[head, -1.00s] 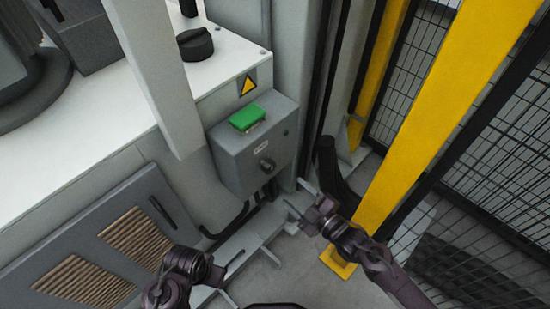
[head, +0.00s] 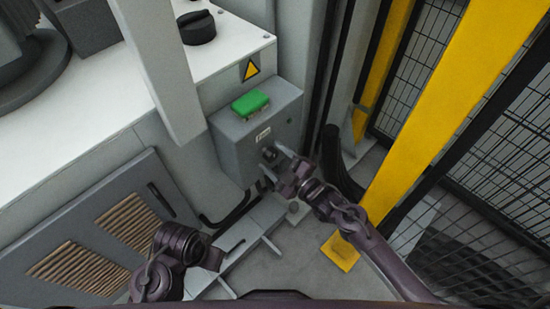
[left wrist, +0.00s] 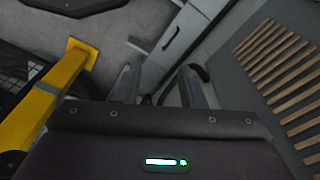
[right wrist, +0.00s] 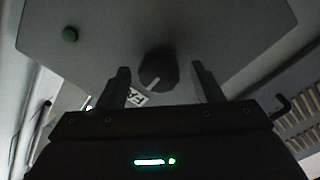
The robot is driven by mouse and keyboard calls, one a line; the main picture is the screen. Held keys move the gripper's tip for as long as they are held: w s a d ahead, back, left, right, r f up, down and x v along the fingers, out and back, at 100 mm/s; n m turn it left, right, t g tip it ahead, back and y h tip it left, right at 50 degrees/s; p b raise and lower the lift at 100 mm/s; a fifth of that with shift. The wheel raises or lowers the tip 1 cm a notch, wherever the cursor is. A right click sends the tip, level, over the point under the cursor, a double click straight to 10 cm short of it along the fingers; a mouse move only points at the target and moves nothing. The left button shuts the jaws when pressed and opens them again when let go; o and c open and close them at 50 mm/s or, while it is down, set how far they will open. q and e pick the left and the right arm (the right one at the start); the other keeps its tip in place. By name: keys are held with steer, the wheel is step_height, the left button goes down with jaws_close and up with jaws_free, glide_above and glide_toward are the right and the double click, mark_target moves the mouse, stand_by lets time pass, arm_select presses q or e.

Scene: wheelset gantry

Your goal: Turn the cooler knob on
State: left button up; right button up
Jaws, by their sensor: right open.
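The cooler knob (head: 269,153) is a dark round knob on the front of a grey control box (head: 232,157). In the right wrist view the knob (right wrist: 157,66) has a pale pointer mark toward its lower left, near a white label. My right gripper (head: 276,163) is open, with its fingertips close to the knob. In the right wrist view the knob appears between the two fingers (right wrist: 163,82), apart from both; whether they reach alongside it is unclear. My left gripper (left wrist: 157,84) is open and empty, low above the floor, away from the box.
A vented grey panel (head: 105,225) lies left. A yellow post (head: 430,110) and mesh fence stand right. Cables run below the box.

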steer(key=shift+c, duration=0.3)
steer(key=c, duration=0.9)
